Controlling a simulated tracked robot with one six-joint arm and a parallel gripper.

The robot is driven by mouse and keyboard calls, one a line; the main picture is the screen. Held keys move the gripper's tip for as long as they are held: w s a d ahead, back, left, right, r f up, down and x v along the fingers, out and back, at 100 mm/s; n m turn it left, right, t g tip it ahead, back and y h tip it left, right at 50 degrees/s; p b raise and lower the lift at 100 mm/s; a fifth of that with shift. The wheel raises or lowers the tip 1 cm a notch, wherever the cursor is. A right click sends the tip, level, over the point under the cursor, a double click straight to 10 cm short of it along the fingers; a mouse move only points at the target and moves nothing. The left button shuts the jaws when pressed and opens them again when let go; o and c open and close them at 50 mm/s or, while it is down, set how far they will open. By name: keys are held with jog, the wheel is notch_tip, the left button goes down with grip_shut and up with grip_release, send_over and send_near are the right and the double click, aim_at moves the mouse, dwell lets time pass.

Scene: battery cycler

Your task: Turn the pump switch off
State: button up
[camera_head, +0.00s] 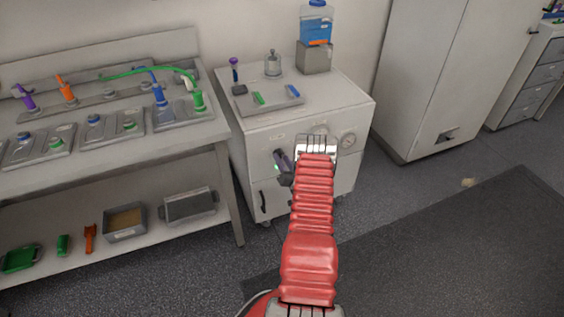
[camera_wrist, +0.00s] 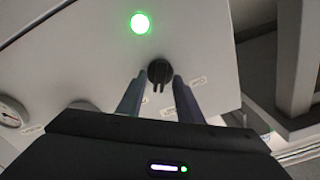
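The pump switch is a round black knob (camera_wrist: 159,72) on the white cabinet's front panel (camera_wrist: 85,50). A bright green light (camera_wrist: 140,23) glows on the panel near it. My gripper (camera_wrist: 158,92) is open, with its two fingers apart and the knob between and just beyond their tips in the wrist view. I cannot tell whether the fingers touch the knob. In the head view my gripper (camera_head: 281,157) is at the cabinet's front, and the knob is hidden behind it.
A pressure gauge (camera_head: 348,140) sits on the same panel. The cabinet top holds a grey tray (camera_head: 270,102) and a blue-capped bottle (camera_head: 316,25). A workbench (camera_head: 120,152) stands left, a tall locker (camera_head: 425,75) right.

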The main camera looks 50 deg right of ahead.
jog(key=shift+c, duration=0.4)
grip_shut()
